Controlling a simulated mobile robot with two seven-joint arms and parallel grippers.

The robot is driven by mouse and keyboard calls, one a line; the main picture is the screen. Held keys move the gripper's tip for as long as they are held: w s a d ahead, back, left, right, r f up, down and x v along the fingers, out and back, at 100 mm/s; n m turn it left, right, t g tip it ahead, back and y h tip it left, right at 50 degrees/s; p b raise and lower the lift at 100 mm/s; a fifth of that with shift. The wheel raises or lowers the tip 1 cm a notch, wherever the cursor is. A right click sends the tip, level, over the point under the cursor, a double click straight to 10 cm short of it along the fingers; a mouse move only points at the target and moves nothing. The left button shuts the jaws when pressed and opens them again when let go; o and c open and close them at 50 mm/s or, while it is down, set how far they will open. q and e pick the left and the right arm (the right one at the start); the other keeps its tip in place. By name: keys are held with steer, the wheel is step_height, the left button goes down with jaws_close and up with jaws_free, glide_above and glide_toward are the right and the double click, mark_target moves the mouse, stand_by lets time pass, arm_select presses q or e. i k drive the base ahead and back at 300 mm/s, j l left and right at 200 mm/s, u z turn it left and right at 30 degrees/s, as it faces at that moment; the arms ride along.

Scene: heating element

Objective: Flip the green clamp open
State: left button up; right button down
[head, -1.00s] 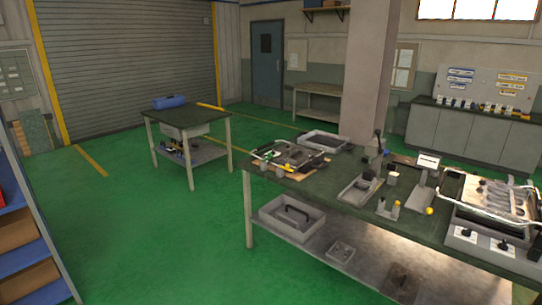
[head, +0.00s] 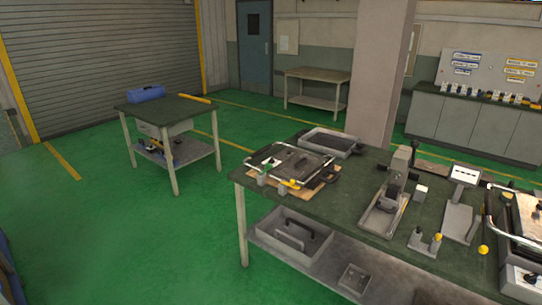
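A fixture with a bent metal heating element (head: 296,152) lies on a wooden board (head: 292,191) at the left end of the dark green workbench (head: 345,198). A small green clamp (head: 263,178) sits at the fixture's near left edge. It is too small to tell whether it is open or shut. A yellow clamp (head: 290,184) sits to its right along the near edge. Neither of my grippers is in view.
A grey tray (head: 329,142) stands behind the fixture. A grey press-like device (head: 390,200) and small stands are to the right. A low table with a blue case (head: 146,93) stands at the left. Green floor is clear between it and the workbench.

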mark_target(269, 166)
steer(key=i+j, duration=0.15)
steer(key=i, duration=0.3)
steer(key=i+j, duration=0.15)
steer(key=i, duration=0.3)
steer(key=i+j+z, duration=0.1)
steer(key=i, duration=0.35)
steer(key=i+j, duration=0.2)
steer(key=i, duration=0.2)
steer(key=i+j, duration=0.15)
steer(key=i, duration=0.3)
steer(key=z, duration=0.05)
